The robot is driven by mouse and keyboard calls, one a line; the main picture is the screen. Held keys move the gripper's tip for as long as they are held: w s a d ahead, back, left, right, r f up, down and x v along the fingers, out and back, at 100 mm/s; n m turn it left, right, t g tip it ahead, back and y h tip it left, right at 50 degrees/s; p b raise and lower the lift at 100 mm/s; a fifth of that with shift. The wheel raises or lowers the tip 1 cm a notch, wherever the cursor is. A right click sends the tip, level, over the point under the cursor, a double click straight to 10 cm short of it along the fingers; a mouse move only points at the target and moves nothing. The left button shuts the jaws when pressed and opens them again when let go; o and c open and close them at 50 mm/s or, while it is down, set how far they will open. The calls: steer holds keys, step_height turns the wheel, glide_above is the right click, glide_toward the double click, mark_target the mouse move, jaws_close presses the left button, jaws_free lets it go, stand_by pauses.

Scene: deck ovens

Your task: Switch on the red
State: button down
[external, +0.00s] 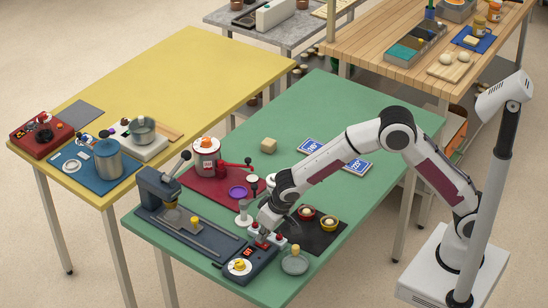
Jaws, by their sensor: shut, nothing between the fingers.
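On the green table, a dark control box (264,258) carries a small red display, and a white dial (239,267) with a yellow knob sits at its near end. Small red-topped parts on white bases (281,239) stand at its far end. My gripper (263,237) is shut and empty, pointing down right over these red parts. I cannot tell whether it touches one, and it hides some of them. A red device (41,135) sits on the yellow table at the far left.
A dark press-like machine (158,190) with a long base stands left of the box. A grey-green round dish (294,265), a black mat (330,236) with small bowls, and a white post (243,214) are close to my gripper. Blue cards (356,166) lie under my arm.

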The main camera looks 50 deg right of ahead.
steer(key=shift+w+f, duration=0.2)
steer(key=shift+f, duration=0.1)
steer(key=shift+s, duration=0.9)
steer(key=shift+r, duration=0.15)
steer(key=v, duration=1.3)
steer(key=shift+r, duration=0.4)
steer(key=shift+s, duration=0.15)
